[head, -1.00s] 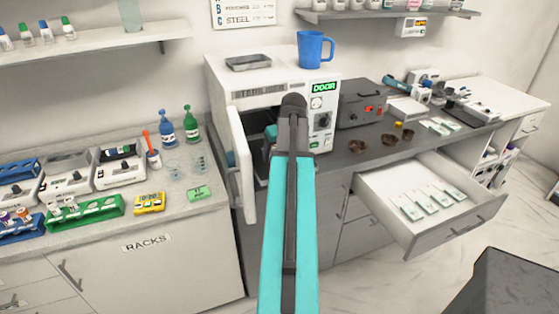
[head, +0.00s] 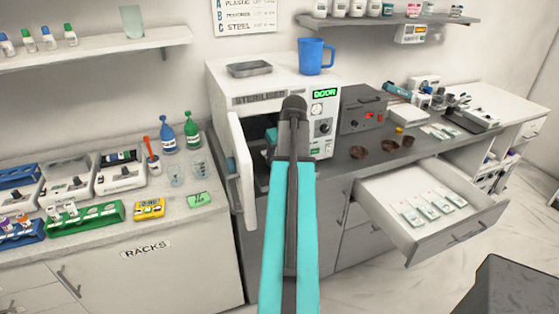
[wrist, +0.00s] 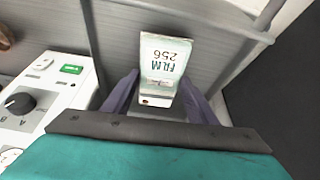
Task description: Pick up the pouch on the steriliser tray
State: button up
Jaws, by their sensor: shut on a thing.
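The pouch (wrist: 164,60) is a pale packet with "FILM 256" printed on it, seen in the wrist view. My gripper (wrist: 160,90) is shut on the pouch, with a dark finger on each side of its lower part. In the head view, the steriliser (head: 262,84) is a white box with its door (head: 243,178) swung open and a green "DOOR" display. My arm stands in front of its opening and hides the gripper, the pouch and most of the inside. The steriliser tray cannot be made out.
A control panel with a dark dial (wrist: 20,103) is close on the left in the wrist view. A blue mug (head: 311,57) and a grey dish (head: 249,69) stand on the steriliser. An open drawer (head: 385,193) with several pouches juts out at right.

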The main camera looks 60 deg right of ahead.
notch_tip(320, 180, up, 8)
jog(key=shift+r+b, duration=0.1)
jog(key=shift+b, duration=0.95)
jog(key=shift+r, duration=0.35)
